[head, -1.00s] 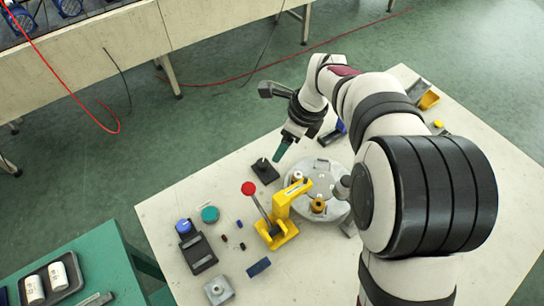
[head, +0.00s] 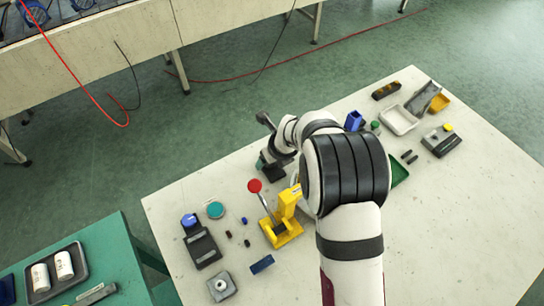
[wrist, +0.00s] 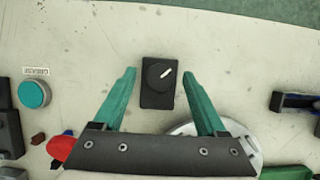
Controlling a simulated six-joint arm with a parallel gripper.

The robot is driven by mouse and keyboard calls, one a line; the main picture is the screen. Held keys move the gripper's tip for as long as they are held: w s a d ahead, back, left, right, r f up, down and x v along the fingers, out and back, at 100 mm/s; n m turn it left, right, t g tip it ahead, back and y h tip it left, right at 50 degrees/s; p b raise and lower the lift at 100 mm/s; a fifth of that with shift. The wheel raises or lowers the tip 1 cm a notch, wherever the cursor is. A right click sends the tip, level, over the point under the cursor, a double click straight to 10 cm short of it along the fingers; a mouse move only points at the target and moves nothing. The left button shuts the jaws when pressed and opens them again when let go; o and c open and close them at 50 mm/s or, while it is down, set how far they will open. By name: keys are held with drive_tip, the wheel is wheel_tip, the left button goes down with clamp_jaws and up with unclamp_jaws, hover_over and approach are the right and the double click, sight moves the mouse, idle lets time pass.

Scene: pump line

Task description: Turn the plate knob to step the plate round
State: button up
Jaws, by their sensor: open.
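The plate knob, a black round knob with a white pointer line on a black box (wrist: 158,82), lies in the upper middle of the wrist view. Its pointer slants up to the right. My gripper (wrist: 159,73) is open, its two teal fingers on either side of the box in that view with gaps to it. I cannot tell how high the fingertips are above it. In the head view my gripper (head: 268,166) and arm hide the knob. The round grey plate (wrist: 254,150) shows partly behind my gripper; in the head view my arm covers it.
A yellow lever press (head: 284,232) with a red ball (head: 254,186) stands close by. A teal button (head: 215,210), a black device with a blue knob (head: 200,248) and small parts lie to its left. A white tray (head: 398,120) lies at the right back.

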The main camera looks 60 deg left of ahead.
drive_tip(key=shift+f, duration=0.1)
clamp_jaws()
idle(0.3)
drive_tip(key=shift+n, duration=0.3)
drive_tip(key=n+g, duration=0.1)
drive_tip(key=n, duration=0.2)
drive_tip(key=shift+w+n+g, duration=0.15)
drive_tip(key=shift+n+g, duration=0.25)
drive_tip(key=shift+a+n+g+h, duration=0.1)
drive_tip(key=shift+n+g+h, duration=0.25)
drive_tip(key=shift+n, duration=0.75)
drive_tip(key=shift+n+g+h, duration=0.25)
drive_tip(key=shift+n+h, duration=0.1)
drive_tip(key=shift+n, duration=0.75)
